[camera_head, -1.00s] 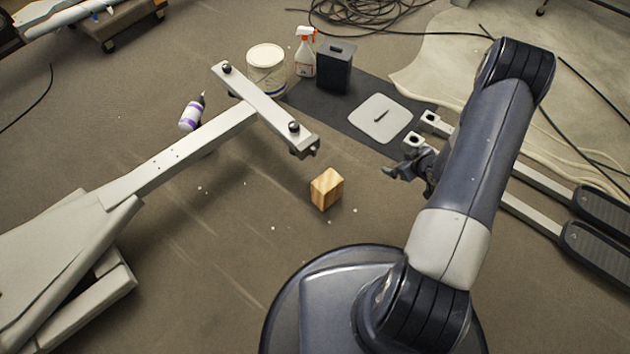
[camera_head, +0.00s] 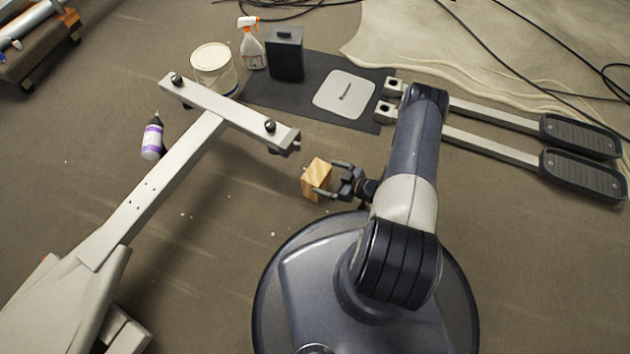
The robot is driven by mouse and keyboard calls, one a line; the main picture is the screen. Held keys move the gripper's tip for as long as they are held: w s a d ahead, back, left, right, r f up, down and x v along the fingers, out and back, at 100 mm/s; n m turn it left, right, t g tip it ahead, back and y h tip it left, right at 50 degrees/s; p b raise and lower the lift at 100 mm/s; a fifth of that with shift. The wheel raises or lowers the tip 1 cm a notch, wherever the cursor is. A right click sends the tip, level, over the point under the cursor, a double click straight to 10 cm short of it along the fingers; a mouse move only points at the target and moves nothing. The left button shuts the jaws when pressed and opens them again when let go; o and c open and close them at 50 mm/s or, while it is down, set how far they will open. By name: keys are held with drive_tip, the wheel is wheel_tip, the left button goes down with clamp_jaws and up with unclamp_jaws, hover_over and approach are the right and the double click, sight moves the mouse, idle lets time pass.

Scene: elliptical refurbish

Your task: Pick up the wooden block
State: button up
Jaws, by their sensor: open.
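The wooden block (camera_head: 315,177) is a small light-brown cube with visible grain. It sits on the brown floor just beyond my round base, in the middle of the head view. My gripper (camera_head: 325,178) is open at the right side of the block. Its two dark fingers point left, one reaching near the block's top right edge and one in front of its lower right side. I cannot tell whether the fingers touch the block. The right part of the block is partly hidden by the fingers.
A grey metal frame with a crossbar (camera_head: 226,108) lies left of the block, its end close by. A purple-white bottle (camera_head: 153,138), white bucket (camera_head: 213,68), spray bottle (camera_head: 250,45) and black bin (camera_head: 285,54) stand beyond. Two pedal arms (camera_head: 582,174) lie at right.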

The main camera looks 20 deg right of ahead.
sight(313, 172)
drive_tip(key=b+x, duration=0.2)
drive_tip(key=x, duration=0.4)
drive_tip(key=shift+w+a+f+b, duration=0.1)
drive_tip(key=shift+w+f+b, duration=0.1)
drive_tip(key=shift+w+b, duration=0.1)
drive_tip(key=shift+w+a+f, duration=0.1)
drive_tip(key=shift+w+a, duration=0.25)
drive_tip(key=shift+w, duration=0.05)
drive_tip(key=shift+c, duration=0.2)
drive_tip(key=c, duration=1.4)
